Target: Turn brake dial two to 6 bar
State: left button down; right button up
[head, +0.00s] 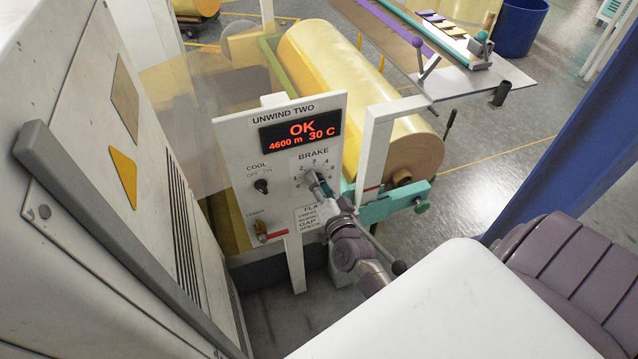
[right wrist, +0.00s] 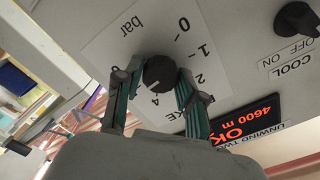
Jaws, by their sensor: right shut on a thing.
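The panel labelled UNWIND TWO (head: 282,225) shows OK, 4600 m and 30 C on its red display (head: 300,132). The black brake dial (right wrist: 158,73) sits inside a ring of numbers under the word BRAKE. Its white mark appears to point near the 4 in the right wrist view. My right gripper (head: 318,184) reaches up to the dial from below. In the right wrist view its two green-padded fingers (right wrist: 157,88) are shut on the dial, one on each side. The fingers hide part of the scale. My left gripper is not in view.
The COOL knob (head: 261,186) and a red-handled lever (head: 272,235) are on the panel's left. A large yellow roll (head: 345,85) lies behind the panel. A pale cabinet (head: 75,190) stands close on the left. Open floor (head: 500,190) shows on the right.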

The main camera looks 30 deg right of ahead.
jog(key=shift+f+m+b, duration=0.1)
jog(key=shift+m+b, duration=0.5)
jog(key=shift+m, duration=2.9)
jog(key=o, duration=1.1)
jog(key=v, duration=1.2)
